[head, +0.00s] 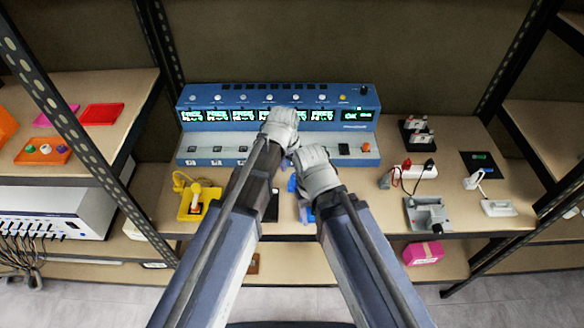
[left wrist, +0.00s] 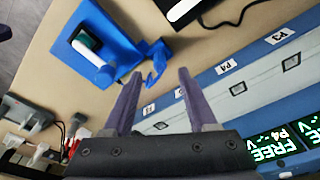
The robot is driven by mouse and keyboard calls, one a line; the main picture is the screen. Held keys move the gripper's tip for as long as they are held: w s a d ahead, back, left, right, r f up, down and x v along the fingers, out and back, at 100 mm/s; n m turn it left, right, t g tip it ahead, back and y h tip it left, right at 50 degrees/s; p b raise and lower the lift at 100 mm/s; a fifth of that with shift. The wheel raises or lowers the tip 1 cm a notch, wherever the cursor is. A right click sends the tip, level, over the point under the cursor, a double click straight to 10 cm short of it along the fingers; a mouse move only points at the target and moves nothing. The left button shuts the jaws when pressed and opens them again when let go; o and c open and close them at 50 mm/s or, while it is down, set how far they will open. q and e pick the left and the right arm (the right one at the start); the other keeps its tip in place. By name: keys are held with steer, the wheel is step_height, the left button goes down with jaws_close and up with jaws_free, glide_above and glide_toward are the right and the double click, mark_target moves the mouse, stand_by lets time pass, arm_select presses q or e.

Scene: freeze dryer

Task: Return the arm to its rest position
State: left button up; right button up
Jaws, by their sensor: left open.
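My left arm reaches up from the bottom of the head view, and its left gripper (head: 284,140) is over the front of the blue freeze dryer (head: 220,155). In the left wrist view, the left gripper (left wrist: 157,88) has its two purple-grey fingers apart with nothing between them. The dryer's labelled front strip (left wrist: 232,80) lies beyond and beside the fingers. My right gripper (head: 316,170) is beside and below the left one, near the dryer's front edge. Its fingers are hidden in the head view.
A blue holder (left wrist: 120,55) with a white-handled item lies close to the left gripper. On the bench are a yellow tray (head: 198,205), a white power strip (head: 413,172) and a grey fixture (head: 428,214). Metal shelf posts (head: 65,110) rise on both sides.

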arm_select(q)
steer(key=s+a+r+n+g+y, duration=0.1)
steer(key=s+a, duration=0.1)
steer(key=s, duration=0.6)
steer(key=s+a+r+n+y+p, duration=0.1)
steer(key=s+a, duration=0.2)
steer(key=s, duration=0.5)
steer(key=shift+a+r+n+g, duration=0.15)
steer(key=shift+a+n+g, duration=0.15)
steer(key=shift+n+g, duration=0.1)
arm_select(e)
step_height(320, 180, up, 2)
steer(key=shift+r, duration=0.2)
stand_by(1.4)
